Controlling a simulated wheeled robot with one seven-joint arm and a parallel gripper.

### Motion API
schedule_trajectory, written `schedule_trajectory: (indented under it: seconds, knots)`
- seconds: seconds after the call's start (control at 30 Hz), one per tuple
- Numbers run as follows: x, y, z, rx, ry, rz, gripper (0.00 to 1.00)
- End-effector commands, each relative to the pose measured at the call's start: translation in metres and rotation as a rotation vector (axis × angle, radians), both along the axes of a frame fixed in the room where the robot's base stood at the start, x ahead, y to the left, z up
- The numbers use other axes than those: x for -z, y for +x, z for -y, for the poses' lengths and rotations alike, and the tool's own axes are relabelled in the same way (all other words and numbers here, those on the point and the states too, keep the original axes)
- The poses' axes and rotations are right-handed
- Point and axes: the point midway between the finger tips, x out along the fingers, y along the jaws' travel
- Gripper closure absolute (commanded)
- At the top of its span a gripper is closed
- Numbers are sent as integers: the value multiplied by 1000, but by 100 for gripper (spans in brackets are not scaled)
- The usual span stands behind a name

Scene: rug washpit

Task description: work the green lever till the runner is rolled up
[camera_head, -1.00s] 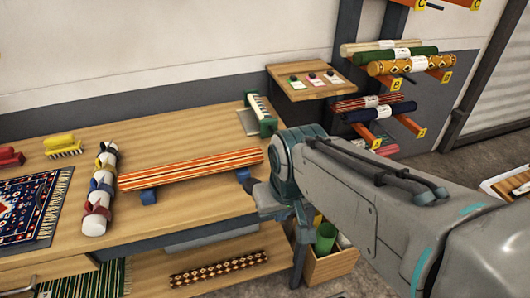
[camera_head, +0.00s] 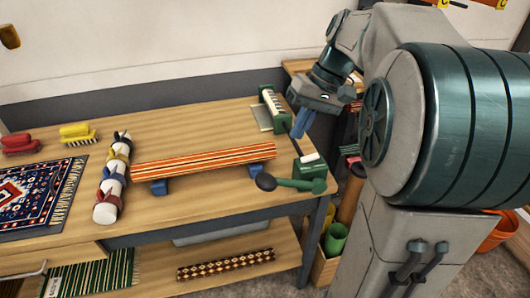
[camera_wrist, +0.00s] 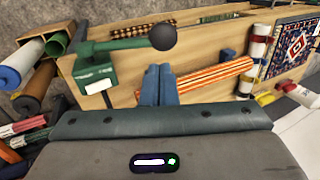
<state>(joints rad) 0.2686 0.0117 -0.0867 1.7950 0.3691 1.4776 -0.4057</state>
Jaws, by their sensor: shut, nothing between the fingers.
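The green lever (camera_head: 293,183) reaches left from a small green box (camera_head: 310,168) at the bench's right end and ends in a dark ball knob (camera_head: 266,182). In the wrist view the lever (camera_wrist: 125,43) and its black knob (camera_wrist: 163,36) lie beyond the fingertips. The orange-striped runner (camera_head: 205,160) lies lengthwise across two blue supports; I cannot tell how tightly it is wound. My gripper (camera_head: 298,134) is above the bench's right end, behind the lever, apart from it. Its blue fingers (camera_wrist: 160,68) are together and empty.
A strapped white roll (camera_head: 111,180), a patterned rug (camera_head: 38,195) and brushes (camera_head: 76,134) are on the left. Bare bench top lies behind the runner.

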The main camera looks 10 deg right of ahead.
Motion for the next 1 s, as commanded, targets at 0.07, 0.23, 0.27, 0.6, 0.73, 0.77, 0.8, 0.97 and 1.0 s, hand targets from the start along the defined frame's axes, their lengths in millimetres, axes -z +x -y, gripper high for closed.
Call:
schedule_trajectory:
  seconds: [0.07,0.23,0.27,0.6,0.73,0.77,0.8,0.97,1.0]
  knots:
    - [-2,6,5,-6,20,-2,100]
    - [-5,9,7,-12,32,-2,100]
    - [-5,9,7,-12,32,-2,100]
    - [4,8,3,-12,31,-2,100]
    - [23,8,-6,-13,31,-5,100]
    - [29,8,-9,-14,31,-6,100]
    - [37,8,-12,-14,31,-6,100]
    - [69,7,-27,-13,31,-6,100]
    - [77,8,-30,-13,31,-6,100]
